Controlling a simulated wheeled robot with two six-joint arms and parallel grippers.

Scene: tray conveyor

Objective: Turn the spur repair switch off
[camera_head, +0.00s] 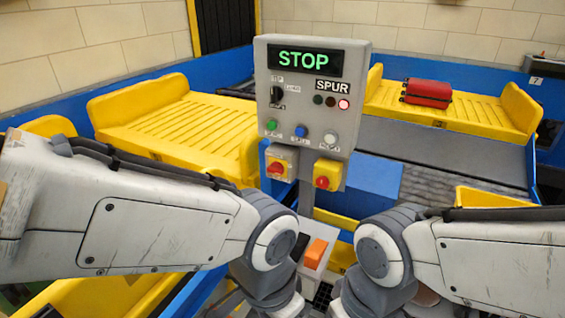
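The grey control panel (349,118) stands upright at centre, with a green STOP display (303,60) and a SPUR label beside three small lamps, the rightmost lit reddish. A black rotary selector (277,95) and green, blue and white buttons are on the panel face. My two arms come in below the panel from left and right; neither gripper shows.
A grey box with an orange part (315,250) sits low between my arms. Yellow slatted trays stand behind left (178,117) and right (480,110). A red suitcase (428,92) lies on the right one. A grey conveyor belt runs at right.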

